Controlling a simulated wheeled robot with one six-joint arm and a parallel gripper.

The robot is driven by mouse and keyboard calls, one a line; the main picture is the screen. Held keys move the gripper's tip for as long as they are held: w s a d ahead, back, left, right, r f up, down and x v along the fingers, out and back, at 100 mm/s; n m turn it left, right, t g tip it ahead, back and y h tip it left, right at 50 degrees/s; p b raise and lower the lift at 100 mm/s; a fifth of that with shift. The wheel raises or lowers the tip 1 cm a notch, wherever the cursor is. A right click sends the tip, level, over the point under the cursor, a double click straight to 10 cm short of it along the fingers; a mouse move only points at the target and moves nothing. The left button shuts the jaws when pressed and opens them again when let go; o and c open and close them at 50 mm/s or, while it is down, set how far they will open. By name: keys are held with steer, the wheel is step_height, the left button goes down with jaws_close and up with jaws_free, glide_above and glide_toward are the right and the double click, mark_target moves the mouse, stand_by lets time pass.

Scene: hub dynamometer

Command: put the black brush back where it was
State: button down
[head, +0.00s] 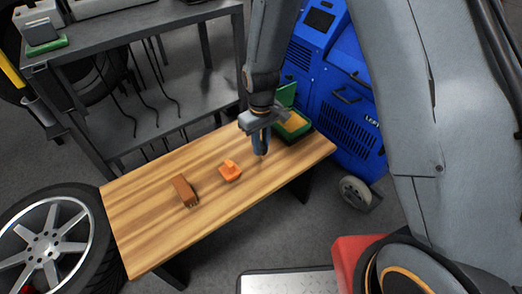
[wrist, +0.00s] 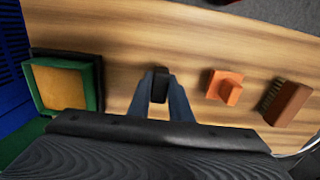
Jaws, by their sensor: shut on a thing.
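My gripper (head: 261,148) points down over the right part of the wooden table, left of an open green case. In the wrist view, my gripper's two blue-grey fingers (wrist: 160,98) are shut on a small black thing, the black brush (wrist: 160,84). Only its dark end shows between the fingertips, and its bristles are hidden. In the head view the brush is mostly hidden by the fingers. I cannot tell whether it touches the tabletop.
The wooden table (head: 150,215) also holds an orange block-like piece (head: 230,171) and a brown brush (head: 184,190), left of my gripper. The green case (head: 308,133) has a yellow inside. A blue machine (head: 335,95), a grey shelf (head: 185,85) and a wheel (head: 50,235) surround the table.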

steer(key=shift+f, duration=1.2)
steer(key=shift+f, duration=0.1)
steer(key=c, duration=1.6)
jaws_free()
